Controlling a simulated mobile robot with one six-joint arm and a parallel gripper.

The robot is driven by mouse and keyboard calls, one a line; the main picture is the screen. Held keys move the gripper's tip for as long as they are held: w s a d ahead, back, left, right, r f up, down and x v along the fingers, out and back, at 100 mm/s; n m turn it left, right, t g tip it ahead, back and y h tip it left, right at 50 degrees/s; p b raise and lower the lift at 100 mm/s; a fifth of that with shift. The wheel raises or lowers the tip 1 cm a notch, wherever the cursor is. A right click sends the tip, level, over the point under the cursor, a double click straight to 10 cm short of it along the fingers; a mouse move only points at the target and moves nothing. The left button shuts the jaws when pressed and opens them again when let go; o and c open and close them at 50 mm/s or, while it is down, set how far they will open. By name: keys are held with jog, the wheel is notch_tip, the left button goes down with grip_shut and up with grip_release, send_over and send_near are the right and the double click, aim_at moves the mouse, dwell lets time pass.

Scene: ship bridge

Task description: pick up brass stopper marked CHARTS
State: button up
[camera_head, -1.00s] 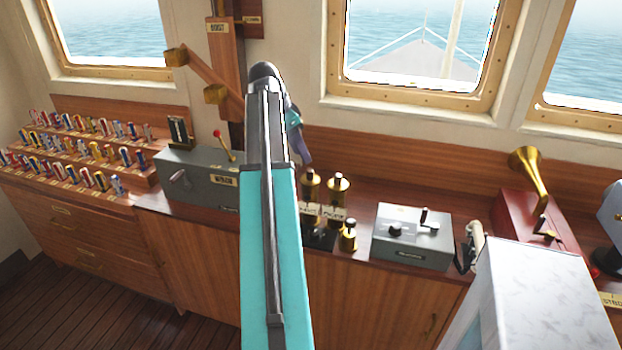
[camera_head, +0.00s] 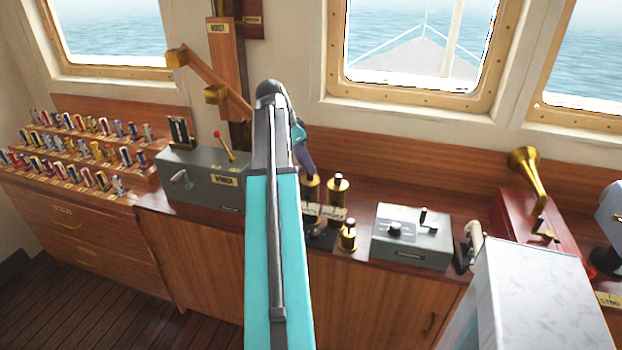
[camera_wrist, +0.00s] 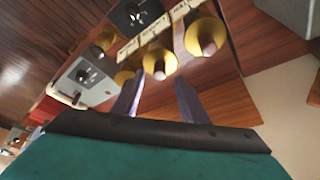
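Several brass stoppers with dark knobs stand together on the counter. In the head view I see one (camera_head: 338,188) at the back right, one (camera_head: 311,189) partly behind my gripper (camera_head: 306,164), and a lower one (camera_head: 348,236) in front. Small pale labels (camera_head: 333,213) sit by them; I cannot read which says CHARTS. In the wrist view my gripper (camera_wrist: 157,82) is open and empty, its two dark fingers apart. A brass stopper (camera_wrist: 160,65) shows beyond and between the fingertips, another (camera_wrist: 205,38) to its right. I see no contact.
A grey control box (camera_head: 411,238) stands right of the stoppers, a grey winch box (camera_head: 203,178) with a red-knobbed lever left. A brass horn (camera_head: 526,168) on a red box is further right. Racks of colourful items (camera_head: 80,150) fill the far left. Windows are behind.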

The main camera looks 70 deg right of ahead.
aim_at(310, 179)
jog(key=shift+x, duration=1.45)
grip_shut()
